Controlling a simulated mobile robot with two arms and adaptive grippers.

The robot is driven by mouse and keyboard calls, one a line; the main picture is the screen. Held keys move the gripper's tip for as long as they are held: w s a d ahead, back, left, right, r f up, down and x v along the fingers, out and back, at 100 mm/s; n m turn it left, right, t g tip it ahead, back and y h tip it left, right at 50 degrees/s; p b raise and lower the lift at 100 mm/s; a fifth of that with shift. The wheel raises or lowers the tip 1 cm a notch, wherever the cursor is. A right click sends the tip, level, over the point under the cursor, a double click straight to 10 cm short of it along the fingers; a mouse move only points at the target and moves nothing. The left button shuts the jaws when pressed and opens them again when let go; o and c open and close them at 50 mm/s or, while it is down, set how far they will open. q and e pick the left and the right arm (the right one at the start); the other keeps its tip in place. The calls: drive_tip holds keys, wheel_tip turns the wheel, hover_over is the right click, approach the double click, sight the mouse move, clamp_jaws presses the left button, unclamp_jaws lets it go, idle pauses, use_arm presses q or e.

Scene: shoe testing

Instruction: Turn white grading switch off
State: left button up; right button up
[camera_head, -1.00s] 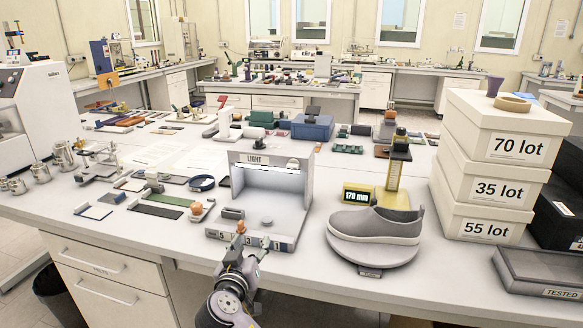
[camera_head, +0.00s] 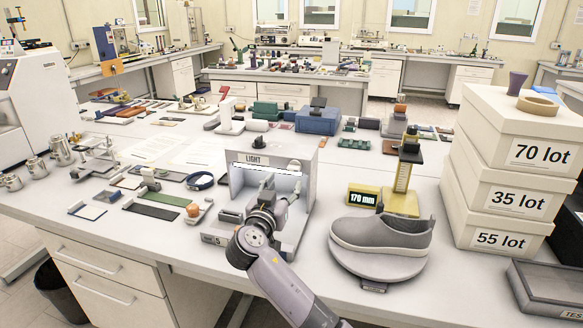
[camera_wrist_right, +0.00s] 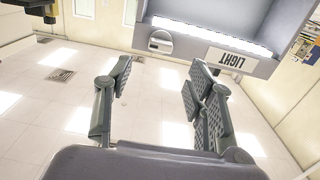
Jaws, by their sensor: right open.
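The grey light booth (camera_head: 303,205) stands at the table's front edge, with a "LIGHT" label on its top front. A bright white strip (camera_head: 262,171) glows under its top, and it also shows lit in the right wrist view (camera_wrist_right: 210,36). A small whitish rounded switch (camera_head: 294,166) sits at the right of the label; it shows in the wrist view (camera_wrist_right: 160,41) beyond the fingertips. My right gripper (camera_head: 281,184) is open and empty in front of the booth, below the switch and apart from it. Its two spread fingers show in the wrist view (camera_wrist_right: 160,75). My left gripper is out of view.
A grey shoe (camera_head: 380,233) on a round stand and a yellow gauge (camera_head: 402,203) reading 170 mm are to the right of the booth. Stacked lot boxes (camera_head: 510,155) stand farther right. A green strip (camera_head: 160,197) and small tools lie to the left.

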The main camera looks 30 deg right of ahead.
sight(292, 169)
drive_tip(key=p+x, duration=0.1)
drive_tip(key=x, duration=0.6)
drive_tip(key=shift+w+r+p, duration=0.1)
drive_tip(key=shift+p, duration=0.2)
drive_tip(key=shift+w+d, duration=0.2)
drive_tip(key=shift+d, duration=0.1)
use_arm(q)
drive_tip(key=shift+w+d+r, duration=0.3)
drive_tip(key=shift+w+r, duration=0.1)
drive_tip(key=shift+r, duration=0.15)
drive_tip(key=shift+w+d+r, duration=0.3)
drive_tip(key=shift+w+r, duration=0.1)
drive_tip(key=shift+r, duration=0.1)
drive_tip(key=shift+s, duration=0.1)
use_arm(e)
drive_tip(key=shift+c, duration=0.7)
drive_tip(key=c, duration=1)
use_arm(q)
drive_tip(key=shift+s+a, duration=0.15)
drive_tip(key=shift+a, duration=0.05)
